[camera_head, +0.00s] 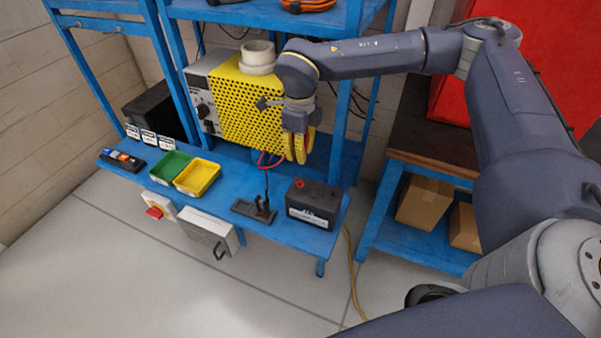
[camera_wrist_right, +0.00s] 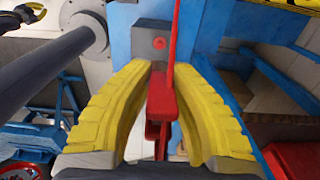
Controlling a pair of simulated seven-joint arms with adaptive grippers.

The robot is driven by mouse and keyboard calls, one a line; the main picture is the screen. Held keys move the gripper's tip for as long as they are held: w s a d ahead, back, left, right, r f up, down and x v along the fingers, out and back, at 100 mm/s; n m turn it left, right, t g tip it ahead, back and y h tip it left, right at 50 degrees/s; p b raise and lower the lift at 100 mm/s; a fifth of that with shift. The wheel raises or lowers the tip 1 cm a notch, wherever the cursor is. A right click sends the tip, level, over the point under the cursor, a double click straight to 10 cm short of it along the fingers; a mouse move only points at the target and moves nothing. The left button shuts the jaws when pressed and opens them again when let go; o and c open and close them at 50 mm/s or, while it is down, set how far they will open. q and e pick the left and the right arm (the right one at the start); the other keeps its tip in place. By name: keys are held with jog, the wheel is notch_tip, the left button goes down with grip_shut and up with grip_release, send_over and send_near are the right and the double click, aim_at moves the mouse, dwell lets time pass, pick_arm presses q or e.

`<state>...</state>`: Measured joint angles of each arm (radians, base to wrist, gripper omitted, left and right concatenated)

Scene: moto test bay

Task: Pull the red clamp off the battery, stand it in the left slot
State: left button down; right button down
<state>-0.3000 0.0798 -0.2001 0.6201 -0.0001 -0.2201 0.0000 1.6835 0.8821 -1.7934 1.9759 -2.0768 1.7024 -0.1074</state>
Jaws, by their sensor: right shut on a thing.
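My right gripper (camera_head: 298,150) has yellow fingers and hangs above and behind the battery, in front of the yellow perforated unit. In the right wrist view its fingers (camera_wrist_right: 158,105) are shut on the red clamp (camera_wrist_right: 160,98), whose red cable runs up out of the picture. In the head view the fingers hide the clamp; a red cable (camera_head: 268,163) loops beside them. The black battery (camera_head: 315,206) sits on the blue bench's right end, with a red terminal on top, apart from the gripper. The dark slotted holder (camera_head: 243,210) stands left of it, with a black clamp (camera_head: 265,208) upright at its right side. My left gripper is out of view.
A green tray (camera_head: 169,164) and a yellow tray (camera_head: 197,178) lie left on the bench. The yellow perforated unit (camera_head: 245,105) stands behind. A red switch (camera_head: 155,212) and a grey box (camera_head: 208,232) hang at the front edge. A blue post rises near the gripper.

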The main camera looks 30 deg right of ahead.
jog(key=shift+r, duration=0.45)
jog(key=shift+s+a+f, duration=0.1)
jog(key=shift+s+f, duration=0.05)
jog(key=shift+f, duration=0.1)
jog(key=a+f+n, duration=0.1)
jog(key=a+f, duration=0.5)
jog(key=a, duration=0.1)
jog(key=m, duration=0.1)
send_over(243, 207)
jog(key=shift+f, duration=6.35)
jog(key=shift+f, duration=1)
